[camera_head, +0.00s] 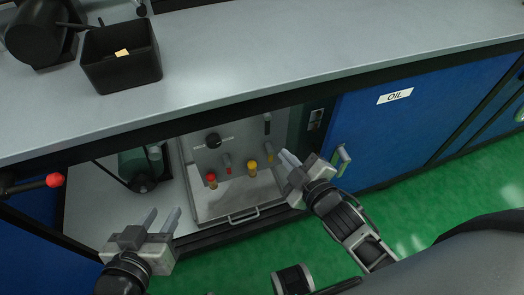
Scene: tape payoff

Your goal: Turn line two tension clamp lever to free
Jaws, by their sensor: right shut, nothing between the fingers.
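A grey panel (203,158) with several small levers and knobs stands in the open bay under the bench. It carries a red-tipped knob (211,178), a second lever with red on it (227,164), a yellow-topped knob (252,165), a yellow-tipped lever (269,153) and a black knob with a crossbar (213,140). I cannot tell which is the line two tension clamp lever; no line labels are readable. My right gripper (287,157) is shut and empty, just right of the yellow-tipped lever. My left gripper (164,217) is open and empty, low in front of the bay.
The grey bench top (265,50) overhangs the bay; a black bin (121,58) stands on it. A blue door (408,120) labelled OIL, with a handle, is right of the bay. A red-ended lever (53,180) sticks out at left. Green floor (460,190) is open at right.

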